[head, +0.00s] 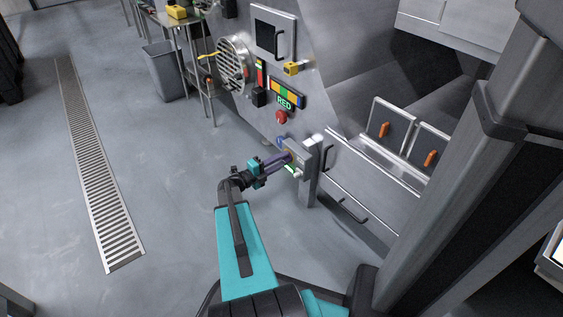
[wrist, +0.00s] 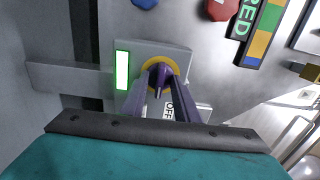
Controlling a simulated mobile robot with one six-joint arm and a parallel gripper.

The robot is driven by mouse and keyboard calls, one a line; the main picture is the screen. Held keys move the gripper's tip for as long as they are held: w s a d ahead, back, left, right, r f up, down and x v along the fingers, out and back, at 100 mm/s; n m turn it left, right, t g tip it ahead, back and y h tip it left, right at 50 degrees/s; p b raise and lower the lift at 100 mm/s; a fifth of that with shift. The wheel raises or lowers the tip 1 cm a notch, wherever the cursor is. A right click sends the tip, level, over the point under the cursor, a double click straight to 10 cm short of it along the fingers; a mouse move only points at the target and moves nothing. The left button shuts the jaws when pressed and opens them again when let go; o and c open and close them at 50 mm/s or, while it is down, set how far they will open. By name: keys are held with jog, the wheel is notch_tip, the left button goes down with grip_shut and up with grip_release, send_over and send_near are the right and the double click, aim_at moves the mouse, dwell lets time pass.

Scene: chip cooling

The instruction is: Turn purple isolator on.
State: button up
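The purple isolator (wrist: 160,78) is a knob with a yellow ring on a grey box (wrist: 185,60), seen in the wrist view. Its narrow grip points down in that picture, towards a label reading OFF (wrist: 169,111). A lit green strip (wrist: 122,69) is left of the knob. My gripper (wrist: 160,85) has one finger on each side of the knob, with space between the fingers; whether they touch it I cannot tell. In the head view my gripper (head: 285,160) reaches the box (head: 297,158) on the machine's side, and the knob is hidden there.
The floor to the left is clear around a drain grate (head: 95,165).

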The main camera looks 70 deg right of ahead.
grip_shut()
jog(key=shift+d, duration=0.15)
jog(key=shift+r+n+p, duration=0.1)
jog(key=shift+n+p, duration=0.5)
jog(key=shift+p, duration=0.45)
jog(key=n+p, duration=1.6)
jog(key=p, duration=0.5)
jog(key=shift+a, duration=0.2)
jog(key=shift+s+f+n, duration=0.1)
jog(key=shift+f+n, duration=0.15)
jog(key=shift+n, duration=0.25)
